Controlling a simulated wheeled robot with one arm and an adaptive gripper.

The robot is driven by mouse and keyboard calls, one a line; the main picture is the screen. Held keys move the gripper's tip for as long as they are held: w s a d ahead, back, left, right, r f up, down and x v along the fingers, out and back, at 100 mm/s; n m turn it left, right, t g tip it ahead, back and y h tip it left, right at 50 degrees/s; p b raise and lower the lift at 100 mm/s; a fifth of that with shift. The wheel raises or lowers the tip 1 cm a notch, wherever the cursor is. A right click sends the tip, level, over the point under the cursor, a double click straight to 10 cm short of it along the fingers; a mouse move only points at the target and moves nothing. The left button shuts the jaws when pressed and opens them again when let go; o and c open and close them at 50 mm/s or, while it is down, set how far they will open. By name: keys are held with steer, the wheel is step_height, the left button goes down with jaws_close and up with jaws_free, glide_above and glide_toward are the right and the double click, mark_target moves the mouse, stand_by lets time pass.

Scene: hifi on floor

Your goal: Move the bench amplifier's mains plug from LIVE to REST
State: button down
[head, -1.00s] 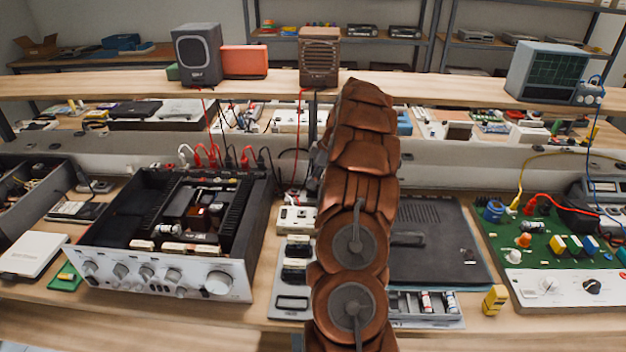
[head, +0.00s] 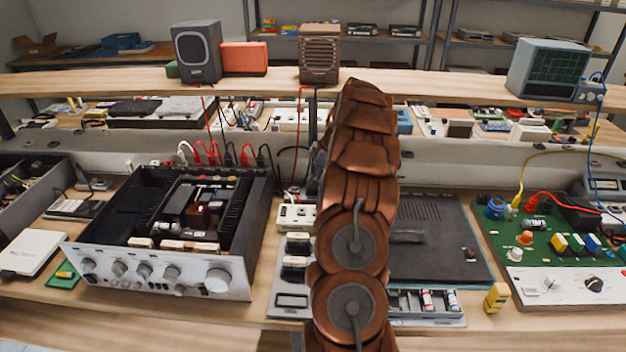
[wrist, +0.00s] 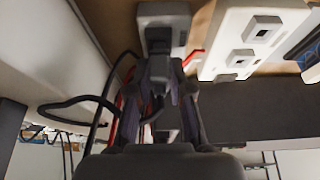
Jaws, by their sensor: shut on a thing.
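The bench amplifier (head: 165,275) stands open-topped on the left of the bench, its knobs facing me. In the wrist view my gripper (wrist: 162,88) is shut on a dark grey plug (wrist: 159,68). The plug is in line with a pale socket block (wrist: 163,12) just beyond it; I cannot tell whether it is seated or only close. Black and red leads run beside the fingers. No LIVE or REST lettering is readable. In the head view my arm hides the gripper and the plug.
A white strip with several square sockets (wrist: 262,30) lies right of the gripper in the wrist view. In the head view a pale socket box (head: 296,216) sits beside the amplifier. A dark flat case (head: 440,250) and a green circuit board (head: 545,243) lie to the right.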

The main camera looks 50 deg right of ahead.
steer(key=shift+f+b, duration=0.5)
stand_by(0.6)
stand_by(0.4)
steer(key=c, duration=1)
jaws_free()
steer(key=v, duration=0.5)
steer(key=w+p+v, duration=0.1)
steer(key=v, duration=0.5)
steer(key=a+v, duration=0.1)
steer(key=v, duration=0.4)
steer(key=shift+r, duration=0.75)
